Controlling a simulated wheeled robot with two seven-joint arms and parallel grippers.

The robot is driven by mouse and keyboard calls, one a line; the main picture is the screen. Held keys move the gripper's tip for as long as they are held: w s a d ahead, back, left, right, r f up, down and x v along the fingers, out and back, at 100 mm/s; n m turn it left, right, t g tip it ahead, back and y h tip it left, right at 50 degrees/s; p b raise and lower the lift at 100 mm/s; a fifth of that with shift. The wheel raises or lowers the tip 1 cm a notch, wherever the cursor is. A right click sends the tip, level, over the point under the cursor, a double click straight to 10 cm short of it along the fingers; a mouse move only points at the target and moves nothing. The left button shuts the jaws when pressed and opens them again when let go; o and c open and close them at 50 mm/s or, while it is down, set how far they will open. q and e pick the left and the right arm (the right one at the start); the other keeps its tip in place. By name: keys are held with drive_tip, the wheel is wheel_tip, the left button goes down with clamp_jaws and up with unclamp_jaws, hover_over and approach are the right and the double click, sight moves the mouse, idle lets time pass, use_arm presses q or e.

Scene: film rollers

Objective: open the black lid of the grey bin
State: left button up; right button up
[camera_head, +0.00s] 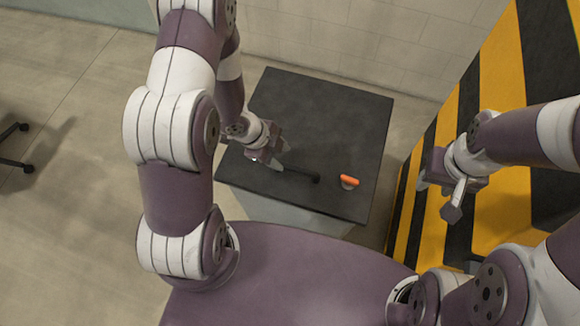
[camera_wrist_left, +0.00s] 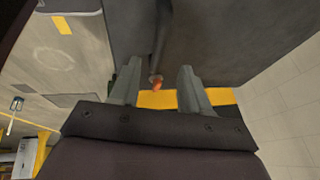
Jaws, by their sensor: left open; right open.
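The grey bin (camera_head: 290,217) stands in front of me, and its black lid (camera_head: 320,110) lies flat on top in the head view. A dark bar-like handle (camera_head: 302,174) lies on the lid near its front edge. My left gripper (camera_head: 270,162) is open over the front left of the lid, at the left end of the handle. In the left wrist view the handle (camera_wrist_left: 158,40) runs between the open fingers; I cannot tell whether they touch it. My right gripper (camera_head: 447,197) is open and empty, right of the bin.
A yellow and black striped surface (camera_head: 500,75) is to the right of the bin. A pale block wall (camera_head: 350,40) stands behind it. The floor at left is mostly clear.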

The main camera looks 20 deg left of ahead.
sight(294, 168)
use_arm(q)
drive_tip(key=x, duration=0.6)
drive_tip(key=shift+d+f, duration=0.25)
drive_tip(key=shift+d, duration=0.1)
drive_tip(key=shift+f, duration=0.3)
drive_tip(key=shift+d+r, duration=0.1)
clamp_jaws()
